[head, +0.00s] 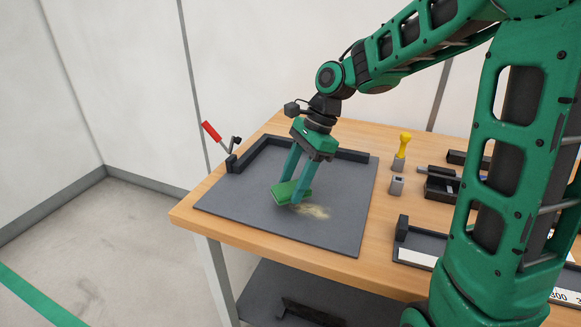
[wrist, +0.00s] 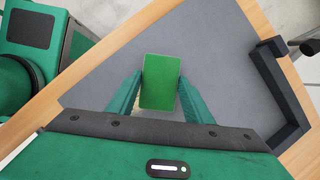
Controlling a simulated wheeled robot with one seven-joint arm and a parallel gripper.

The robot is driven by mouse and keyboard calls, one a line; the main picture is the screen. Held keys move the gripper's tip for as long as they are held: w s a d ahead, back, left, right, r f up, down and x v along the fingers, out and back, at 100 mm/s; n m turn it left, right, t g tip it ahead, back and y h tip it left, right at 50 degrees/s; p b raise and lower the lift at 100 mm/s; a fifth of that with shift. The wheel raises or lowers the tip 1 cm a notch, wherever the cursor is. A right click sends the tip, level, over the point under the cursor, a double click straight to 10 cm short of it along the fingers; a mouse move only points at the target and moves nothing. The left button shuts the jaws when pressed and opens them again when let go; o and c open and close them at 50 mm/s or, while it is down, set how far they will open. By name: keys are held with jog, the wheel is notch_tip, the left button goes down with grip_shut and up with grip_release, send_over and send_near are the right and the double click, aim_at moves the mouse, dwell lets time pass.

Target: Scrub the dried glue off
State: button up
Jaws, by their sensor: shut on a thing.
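A green scrubbing pad (head: 288,191) is held between the two fingers of my gripper (head: 294,194). The pad also shows in the wrist view (wrist: 159,82), with a finger of my gripper (wrist: 159,88) on each side. In the head view the pad is low over the grey mat (head: 240,205) and seems to touch it; I cannot be certain of contact. A pale yellowish patch of dried glue (head: 313,211) lies on the mat just right of the pad. In the wrist view the glue is mostly hidden behind the pad and fingers.
A black angled fence (head: 350,156) borders the mat's back and left. A red-handled clamp (head: 212,132) stands at its left end. A yellow-topped tool (head: 403,146), a small grey block (head: 396,185) and a dark tray (head: 420,245) lie right of the mat. The mat's front is clear.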

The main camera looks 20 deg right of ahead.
jog(key=shift+r, duration=2.2)
